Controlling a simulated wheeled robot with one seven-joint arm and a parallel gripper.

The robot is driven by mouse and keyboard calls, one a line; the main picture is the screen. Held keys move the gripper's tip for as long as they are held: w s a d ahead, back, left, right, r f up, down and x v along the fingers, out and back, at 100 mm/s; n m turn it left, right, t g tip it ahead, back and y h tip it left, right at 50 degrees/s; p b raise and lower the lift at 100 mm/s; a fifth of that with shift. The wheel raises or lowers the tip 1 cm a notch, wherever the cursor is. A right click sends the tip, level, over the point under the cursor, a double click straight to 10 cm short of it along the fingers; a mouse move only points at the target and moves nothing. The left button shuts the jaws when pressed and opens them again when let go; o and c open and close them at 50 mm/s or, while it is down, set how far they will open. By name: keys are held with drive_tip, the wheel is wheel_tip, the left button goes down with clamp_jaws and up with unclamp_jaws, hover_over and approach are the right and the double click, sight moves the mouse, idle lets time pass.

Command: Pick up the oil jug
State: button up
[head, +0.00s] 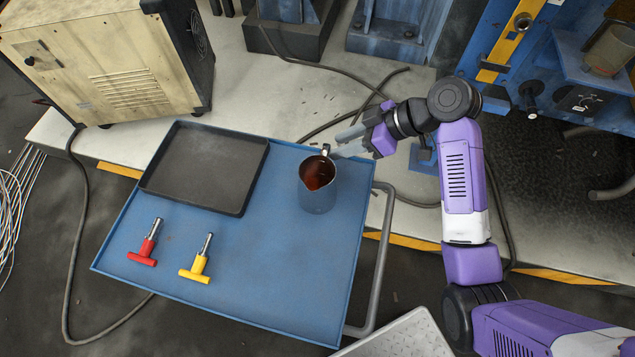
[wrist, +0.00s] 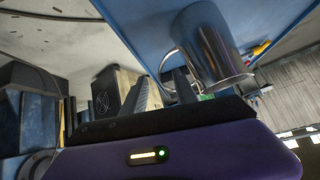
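The oil jug (head: 319,192) is a shiny metal pitcher with dark red-brown liquid inside. It stands upright on the blue cart top (head: 270,270), near its right edge. My gripper (head: 340,146) is just behind and right of the jug, close to its handle side, with its two fingers apart. In the wrist view the jug (wrist: 212,45) is above and right of my gripper (wrist: 164,80). The thin curved handle appears at the gap between the fingertips. I cannot tell whether the fingers touch it.
A black tray (head: 205,208) lies on the cart's left rear. A red T-handle tool (head: 146,245) and a yellow one (head: 197,262) lie at the front left. A grey cart handle (head: 377,260) runs along the right side. A beige machine (head: 110,65) stands behind left.

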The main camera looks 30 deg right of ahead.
sight(320, 176)
drive_tip(key=shift+p+x, duration=0.3)
drive_tip(key=shift+x, duration=1.8)
drive_tip(key=shift+w+a+r, duration=0.1)
drive_tip(key=shift+w+r, duration=0.05)
drive_tip(key=shift+c, duration=0.2)
clamp_jaws()
